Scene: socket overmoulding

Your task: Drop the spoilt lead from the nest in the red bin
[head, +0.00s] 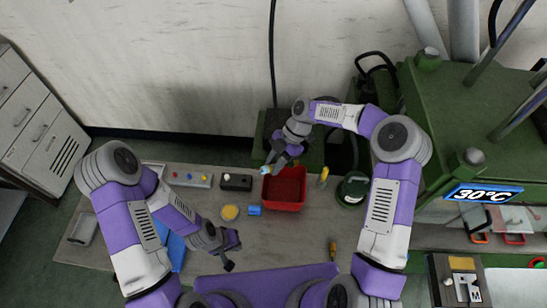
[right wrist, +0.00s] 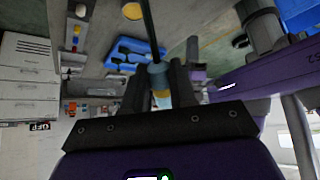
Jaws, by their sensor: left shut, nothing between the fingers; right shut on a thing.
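The red bin (head: 286,207) stands open near the middle of the bench in the head view. My right gripper (head: 276,163) is over its back left corner and is shut on the lead. The lead (right wrist: 160,78) shows between the fingers in the right wrist view, as a pale blue and yellow end with a dark cable running up from it. In the head view only a small light blue bit of it shows by the fingertips. I cannot make out the nest.
A yellow disc (head: 230,212) and a blue block (head: 254,210) lie left of the bin, with a black block (head: 236,182) behind. A dark green pot (head: 352,188) and a yellow-topped item (head: 323,178) stand right. A green machine (head: 465,100) fills the right side.

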